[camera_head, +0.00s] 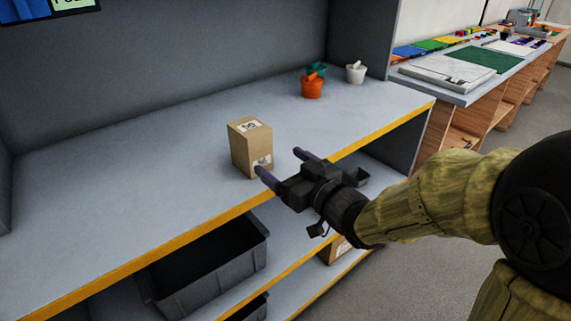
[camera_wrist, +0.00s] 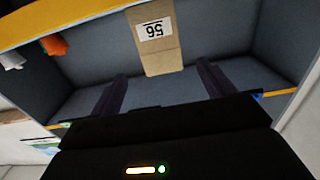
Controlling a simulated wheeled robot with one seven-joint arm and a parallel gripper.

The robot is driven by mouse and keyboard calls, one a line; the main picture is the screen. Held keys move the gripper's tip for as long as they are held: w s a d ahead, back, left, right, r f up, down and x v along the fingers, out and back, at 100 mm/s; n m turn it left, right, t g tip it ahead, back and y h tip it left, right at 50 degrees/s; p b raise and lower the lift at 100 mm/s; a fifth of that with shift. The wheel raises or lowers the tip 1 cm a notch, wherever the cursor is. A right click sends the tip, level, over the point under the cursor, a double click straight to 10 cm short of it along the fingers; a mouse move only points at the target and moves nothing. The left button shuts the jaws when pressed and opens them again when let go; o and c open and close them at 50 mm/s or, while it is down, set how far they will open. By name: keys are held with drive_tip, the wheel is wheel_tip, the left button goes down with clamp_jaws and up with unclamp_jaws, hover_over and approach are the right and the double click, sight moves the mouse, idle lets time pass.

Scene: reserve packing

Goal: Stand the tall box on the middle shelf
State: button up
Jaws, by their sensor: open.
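The tall box (camera_head: 251,147) is brown cardboard with white labels. It stands upright on the grey shelf with the yellow front edge (camera_head: 200,216), near that edge. My gripper (camera_head: 283,162) is open and empty at the shelf's front edge, just in front and to the right of the box. In the wrist view the box (camera_wrist: 158,55) shows ahead, between the lines of my two fingers (camera_wrist: 162,88), with a gap before it. Its label reads 56 upside down there. My fingers do not appear to touch the box.
Orange (camera_head: 312,88) and white (camera_head: 355,73) pots stand at the shelf's right end, with a teal one behind. A black bin (camera_head: 215,265) sits on the shelf below, and another box (camera_head: 338,250) is partly hidden by my arm. The shelf left of the tall box is clear.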

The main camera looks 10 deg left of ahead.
idle(0.4)
drive_tip(key=w+d+f+m+g+h, duration=0.15)
drive_tip(key=d+f+m+h, duration=0.35)
drive_tip(key=d+f+h, duration=0.7)
drive_tip(key=s+d+f+m+g+h, duration=0.1)
drive_tip(key=s+d+f+m+g, duration=0.4)
drive_tip(key=s+d, duration=0.7)
wheel_tip(320, 180, down, 2)
drive_tip(key=s+g, duration=0.2)
drive_tip(key=shift+d+f+g+h, duration=0.25)
drive_tip(key=shift+d+g+h, duration=0.05)
drive_tip(key=shift+g, duration=0.05)
